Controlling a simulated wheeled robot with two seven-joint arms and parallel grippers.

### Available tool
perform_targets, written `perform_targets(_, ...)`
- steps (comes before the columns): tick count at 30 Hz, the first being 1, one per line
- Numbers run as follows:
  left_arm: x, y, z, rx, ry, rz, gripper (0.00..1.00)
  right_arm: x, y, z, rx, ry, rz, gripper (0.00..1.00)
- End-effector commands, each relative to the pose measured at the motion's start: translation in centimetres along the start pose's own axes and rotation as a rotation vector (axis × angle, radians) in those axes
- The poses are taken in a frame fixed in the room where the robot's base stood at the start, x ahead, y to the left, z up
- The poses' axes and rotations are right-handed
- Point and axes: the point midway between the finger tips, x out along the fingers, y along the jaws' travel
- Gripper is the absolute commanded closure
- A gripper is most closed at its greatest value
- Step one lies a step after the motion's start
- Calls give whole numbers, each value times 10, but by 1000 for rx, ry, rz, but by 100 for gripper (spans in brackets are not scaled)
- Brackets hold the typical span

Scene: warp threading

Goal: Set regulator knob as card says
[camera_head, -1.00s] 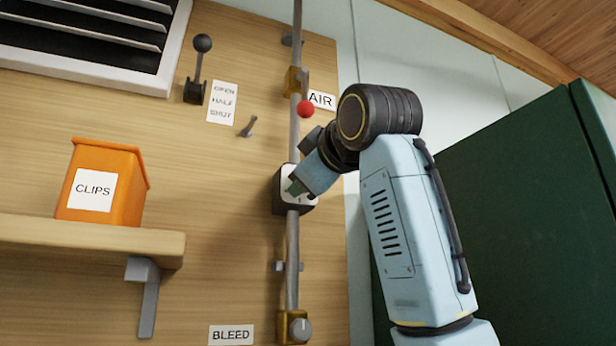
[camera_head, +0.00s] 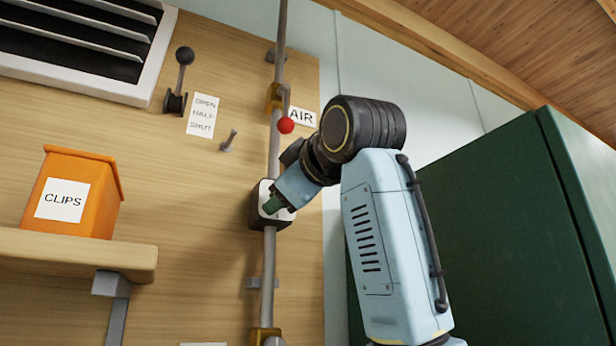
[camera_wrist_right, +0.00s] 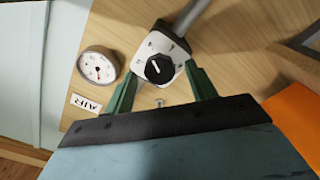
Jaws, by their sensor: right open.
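The regulator (camera_head: 257,207) is a dark box with a white face on the grey pipe. In the right wrist view its white face (camera_wrist_right: 145,50) has small dark marks around a black round knob (camera_wrist_right: 160,70). A white pointer line on the knob slants towards the upper left in that view. My right gripper (camera_wrist_right: 160,74) is open, with one green finger on each side of the knob; I cannot tell whether they touch it. In the head view my right gripper (camera_head: 273,205) covers much of the regulator face. My left gripper is out of view.
A red ball-ended handle (camera_head: 286,125) and an AIR label (camera_head: 302,118) are above the regulator. A round gauge (camera_wrist_right: 98,66) is beside it. A lever (camera_head: 179,76) stands by an OPEN/HALF/SHUT card (camera_head: 202,116). An orange CLIPS box (camera_head: 90,175) sits on a shelf (camera_head: 75,252); a green cabinet (camera_head: 500,220) is right.

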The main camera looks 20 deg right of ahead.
Motion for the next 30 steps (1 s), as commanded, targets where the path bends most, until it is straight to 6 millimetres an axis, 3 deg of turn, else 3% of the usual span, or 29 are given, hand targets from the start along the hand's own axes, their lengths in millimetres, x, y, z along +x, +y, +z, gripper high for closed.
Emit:
perform_targets(9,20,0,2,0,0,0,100,-71,-1,1,-1,5,6,44)
perform_targets(15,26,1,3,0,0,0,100,-105,-1,1,-1,3,3,44)
perform_targets(21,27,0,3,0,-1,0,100,-120,0,1,-1,0,1,44)
perform_targets(30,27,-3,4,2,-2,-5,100,-120,0,1,0,0,1,44)
